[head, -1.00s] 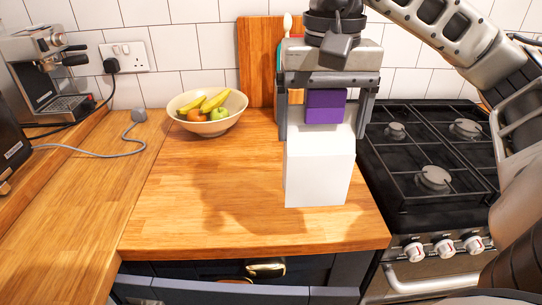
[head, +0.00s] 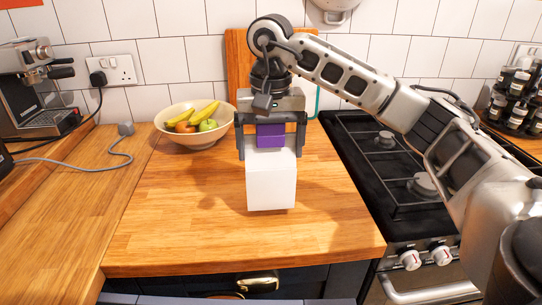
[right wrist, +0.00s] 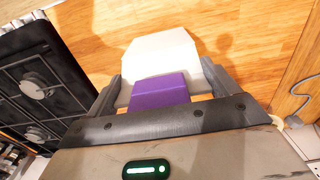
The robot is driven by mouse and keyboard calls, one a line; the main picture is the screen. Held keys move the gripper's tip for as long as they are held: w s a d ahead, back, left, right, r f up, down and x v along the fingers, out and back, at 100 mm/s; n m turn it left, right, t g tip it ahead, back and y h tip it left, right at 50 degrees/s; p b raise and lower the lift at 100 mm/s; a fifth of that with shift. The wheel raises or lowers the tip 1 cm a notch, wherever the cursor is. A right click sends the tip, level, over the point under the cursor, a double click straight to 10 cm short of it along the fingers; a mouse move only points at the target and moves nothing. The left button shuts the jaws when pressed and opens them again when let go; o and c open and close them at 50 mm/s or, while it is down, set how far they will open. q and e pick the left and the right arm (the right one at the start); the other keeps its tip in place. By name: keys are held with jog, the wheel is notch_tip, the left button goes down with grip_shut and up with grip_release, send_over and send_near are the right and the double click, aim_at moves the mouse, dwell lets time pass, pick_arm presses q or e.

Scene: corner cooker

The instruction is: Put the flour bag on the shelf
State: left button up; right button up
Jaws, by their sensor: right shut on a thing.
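The flour bag (head: 271,186) is a plain white block with a purple top part (head: 271,136). It hangs upright below my right gripper (head: 270,155), over the middle of the wooden counter. The gripper points down and is shut on the bag, one finger on each side. The right wrist view also shows the white bag (right wrist: 162,55) and its purple part (right wrist: 160,91) between the fingers. I cannot tell how far the bag's underside is from the counter. My left gripper is not in view. No shelf can be made out.
A fruit bowl (head: 193,139) stands behind and left of the bag. A cutting board (head: 240,65) leans on the tiled wall. The gas hob (head: 350,150) is to the right, with a spice rack (head: 515,110) beyond. A coffee machine (head: 30,90) stands left. The counter's front left (head: 160,225) is clear.

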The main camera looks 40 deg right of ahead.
aim_at(270, 171)
jog(key=shift+f, duration=1.1)
jog(key=shift+f, duration=0.2)
jog(key=o, duration=1.7)
jog(key=shift+s, duration=0.1)
jog(key=shift+o, duration=0.2)
